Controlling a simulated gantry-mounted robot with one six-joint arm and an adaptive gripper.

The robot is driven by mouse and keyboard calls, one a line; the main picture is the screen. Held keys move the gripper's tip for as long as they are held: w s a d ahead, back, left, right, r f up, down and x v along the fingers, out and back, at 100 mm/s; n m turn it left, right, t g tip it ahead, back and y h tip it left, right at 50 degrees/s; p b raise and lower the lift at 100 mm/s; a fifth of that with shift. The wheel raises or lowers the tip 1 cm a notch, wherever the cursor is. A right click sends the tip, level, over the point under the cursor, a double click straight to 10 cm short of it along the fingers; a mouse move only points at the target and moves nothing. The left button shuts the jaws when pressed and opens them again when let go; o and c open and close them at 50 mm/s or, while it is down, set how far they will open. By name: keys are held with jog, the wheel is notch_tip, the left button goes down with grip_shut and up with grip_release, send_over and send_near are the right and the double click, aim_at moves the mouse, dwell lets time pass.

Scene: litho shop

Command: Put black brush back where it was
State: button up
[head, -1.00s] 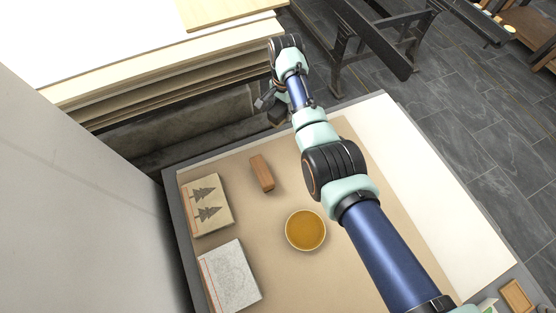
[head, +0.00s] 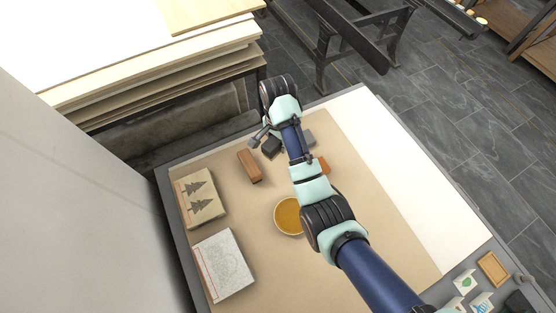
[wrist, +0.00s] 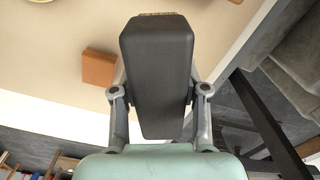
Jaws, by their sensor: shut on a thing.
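The black brush (wrist: 158,70) fills the middle of the wrist view as a dark block with a thin tan edge at its top end. My gripper (wrist: 160,92) is shut on it, one finger on each side. In the head view the brush (head: 272,147) is a small dark block beside my gripper (head: 262,137), over the far part of the tan mat (head: 243,222). My wrist partly hides it there. I cannot tell whether the brush touches the mat.
A brown block (head: 249,165) lies left of the brush. An orange-brown block (wrist: 98,67) also shows partly behind my arm (head: 323,166). A yellow bowl (head: 287,217), a tree-print block (head: 201,198) and a white-topped block (head: 223,265) sit nearer. Stacked boards (head: 165,80) stand beyond the table.

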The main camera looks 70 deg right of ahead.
aim_at(278, 163)
notch_tip(278, 163, down, 11)
jog(key=shift+f+b, duration=0.1)
jog(key=shift+b, duration=0.85)
jog(key=o, duration=1.2)
notch_tip(278, 163, up, 12)
jog(key=p, duration=0.3)
